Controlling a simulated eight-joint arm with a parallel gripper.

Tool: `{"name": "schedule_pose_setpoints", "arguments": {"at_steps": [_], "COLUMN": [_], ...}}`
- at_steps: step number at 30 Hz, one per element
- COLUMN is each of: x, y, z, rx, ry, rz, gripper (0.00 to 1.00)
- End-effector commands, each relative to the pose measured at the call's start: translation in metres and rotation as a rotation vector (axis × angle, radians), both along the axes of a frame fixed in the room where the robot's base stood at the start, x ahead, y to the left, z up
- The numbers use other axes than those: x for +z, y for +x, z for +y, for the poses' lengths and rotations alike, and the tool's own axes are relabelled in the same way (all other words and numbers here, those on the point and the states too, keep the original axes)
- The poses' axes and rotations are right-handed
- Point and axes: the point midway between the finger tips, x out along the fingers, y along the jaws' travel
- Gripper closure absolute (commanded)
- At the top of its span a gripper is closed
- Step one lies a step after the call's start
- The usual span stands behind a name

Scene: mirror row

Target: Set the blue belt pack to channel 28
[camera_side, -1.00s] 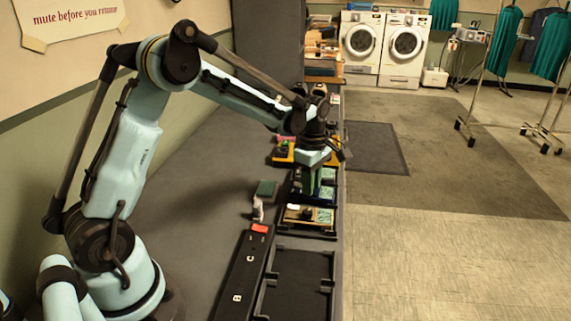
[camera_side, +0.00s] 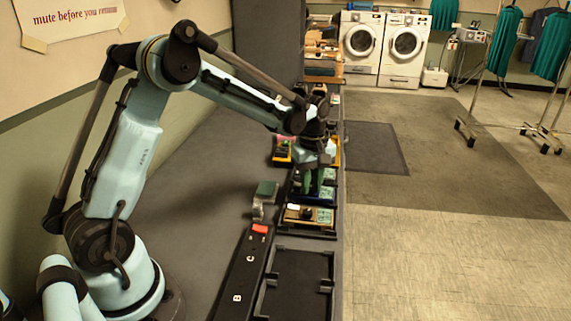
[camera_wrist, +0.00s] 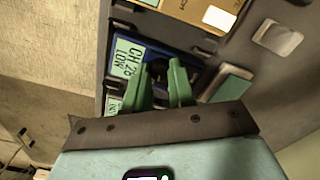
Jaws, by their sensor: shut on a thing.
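The blue belt pack (camera_wrist: 158,58) lies in the black tray row, with its lit screen (camera_wrist: 128,58) in the wrist view. The screen reads CH, a number in the twenties and LOW; I cannot tell its last digit for sure. In the side view the blue pack (camera_side: 328,193) is partly behind my gripper. My gripper (camera_side: 312,188) points down at the pack. In the wrist view its two green fingers (camera_wrist: 165,68) are shut on a part of the blue pack, probably its knob, which the fingers hide.
An orange-tan pack (camera_side: 298,215) lies in front, with a dark knob and a screen. A green-topped block (camera_side: 266,188) is close left of the row. A black lettered bar (camera_side: 243,272) lies beside an empty tray (camera_side: 300,284).

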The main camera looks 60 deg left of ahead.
Motion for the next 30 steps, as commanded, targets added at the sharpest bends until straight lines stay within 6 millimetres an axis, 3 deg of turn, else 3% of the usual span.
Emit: {"name": "schedule_pose_setpoints", "arguments": {"at_steps": [11,12,17,26,30], "x": [0.000,0.000,0.000,0.001,0.010], "y": [0.000,0.000,0.000,0.000,0.000], "z": [0.000,0.000,0.000,0.000,0.000], "rx": [-0.004,-0.004,-0.004,-0.003,-0.003], "ry": [0.000,0.000,0.000,0.000,0.000], "rz": [0.000,0.000,0.000,0.000,0.000], "gripper": [1.00,0.75,0.50,0.50,0.50]}}
